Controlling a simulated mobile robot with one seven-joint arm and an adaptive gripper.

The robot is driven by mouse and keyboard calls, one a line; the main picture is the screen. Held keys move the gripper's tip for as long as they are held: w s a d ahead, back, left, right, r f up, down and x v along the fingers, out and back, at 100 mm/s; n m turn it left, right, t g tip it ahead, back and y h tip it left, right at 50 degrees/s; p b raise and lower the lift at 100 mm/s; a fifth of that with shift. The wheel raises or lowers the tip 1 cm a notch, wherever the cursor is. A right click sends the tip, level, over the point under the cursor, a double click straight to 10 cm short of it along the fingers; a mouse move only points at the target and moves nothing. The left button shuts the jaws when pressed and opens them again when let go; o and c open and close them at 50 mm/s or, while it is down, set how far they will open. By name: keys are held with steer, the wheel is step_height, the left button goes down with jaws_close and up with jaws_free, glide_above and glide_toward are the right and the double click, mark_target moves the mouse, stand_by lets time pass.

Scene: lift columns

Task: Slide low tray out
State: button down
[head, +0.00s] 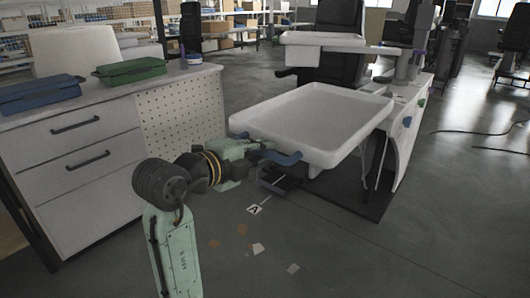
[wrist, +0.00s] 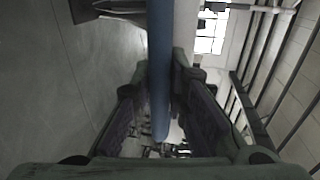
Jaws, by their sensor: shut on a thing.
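The low tray (head: 315,115) is wide, white and shallow with a raised rim. It is empty and stands out toward me below a smaller white upper tray (head: 325,39). A blue handle (head: 286,158) sits on its near edge. My gripper (head: 262,151) is at the left part of this handle. In the wrist view the blue handle bar (wrist: 160,60) runs between the two dark fingers of my gripper (wrist: 162,100), which are shut on it. The exact finger contact is partly hidden in the head view.
A white cabinet (head: 75,165) with drawers and blue and green boxes (head: 130,70) stands left. A white cabinet (head: 402,135) stands right behind the tray. Small scraps and a card marked A (head: 254,209) lie on the floor. The floor in front is otherwise open.

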steer(key=shift+w+d, duration=0.1)
steer(key=c, duration=1.6)
jaws_free()
steer(key=shift+o, duration=0.2)
steer(key=v, duration=1.2)
